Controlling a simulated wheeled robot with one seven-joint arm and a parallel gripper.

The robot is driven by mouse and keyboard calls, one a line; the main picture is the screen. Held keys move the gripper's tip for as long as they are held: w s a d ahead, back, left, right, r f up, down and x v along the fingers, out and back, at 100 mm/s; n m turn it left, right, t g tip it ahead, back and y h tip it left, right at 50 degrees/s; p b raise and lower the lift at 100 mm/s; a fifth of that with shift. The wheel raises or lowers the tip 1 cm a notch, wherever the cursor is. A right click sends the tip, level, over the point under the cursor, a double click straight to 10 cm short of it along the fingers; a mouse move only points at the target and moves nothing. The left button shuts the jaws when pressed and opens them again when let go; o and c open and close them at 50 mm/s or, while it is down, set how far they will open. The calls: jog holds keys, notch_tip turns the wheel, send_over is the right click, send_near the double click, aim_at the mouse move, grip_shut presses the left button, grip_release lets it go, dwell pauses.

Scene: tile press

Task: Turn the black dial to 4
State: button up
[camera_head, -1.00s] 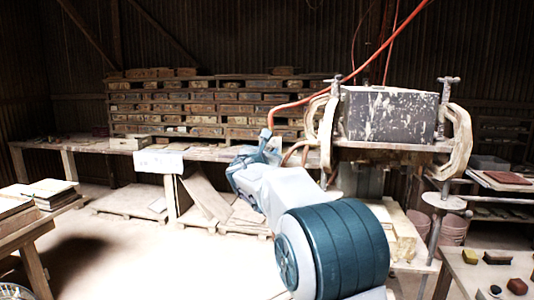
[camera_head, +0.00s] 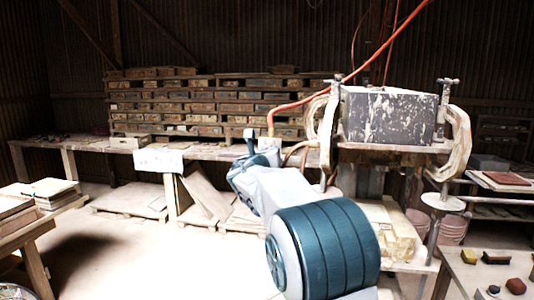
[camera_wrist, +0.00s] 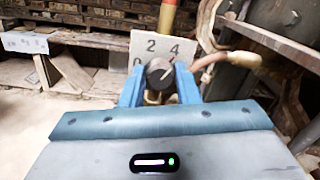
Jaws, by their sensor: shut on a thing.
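The black dial (camera_wrist: 160,73) is a round knob with a pale pointer line, in the middle of the wrist view. The line slants up and right, roughly towards the 4. A pale number plate (camera_wrist: 165,46) stands behind it, with 2, 4 and part of a 0 showing; other marks are hidden by the dial and fingers. My gripper (camera_wrist: 159,80) is shut on the dial, one blue finger on each side. In the head view my gripper (camera_head: 255,142) is at the press's left side and the dial cannot be made out.
The tile press (camera_head: 390,117) with its dark block stands right of my gripper. An orange hose (camera_head: 300,101) runs down beside it. A long bench (camera_head: 90,147) stands behind, with stacked racks. A table with small coloured pieces (camera_head: 515,286) is at the lower right. The floor to the left is open.

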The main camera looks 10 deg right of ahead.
dwell(0.3)
jog(key=o, duration=1)
jog(key=shift+a, duration=0.1)
jog(key=b+v, duration=0.4)
jog(key=v, duration=0.9)
jog(key=shift+s+a, duration=0.15)
jog(key=shift+s, duration=0.25)
jog(key=s+d+f+m+g, duration=0.5)
jog(key=s+d+f+m, duration=0.1)
jog(key=s+f+m, duration=0.25)
jog(key=s+d+f+m+g, duration=0.4)
jog(key=s+d+f+m, duration=0.25)
jog(key=s+m, duration=0.3)
jog(key=s+a+f+m+g+y, duration=0.1)
jog(key=s+a+f+m+y, duration=0.1)
jog(key=s+f+m, duration=0.2)
jog(key=s+a+f+m+g+y, duration=0.2)
jog(key=s+f+m+y, duration=0.1)
jog(key=s+m, duration=0.3)
jog(key=s+a+f+m+g+y, duration=0.1)
jog(key=s+a+f+m+y, duration=0.1)
jog(key=s+f+m, duration=0.4)
jog(key=shift+s+a+g, duration=0.3)
jog(key=shift+a, duration=0.2)
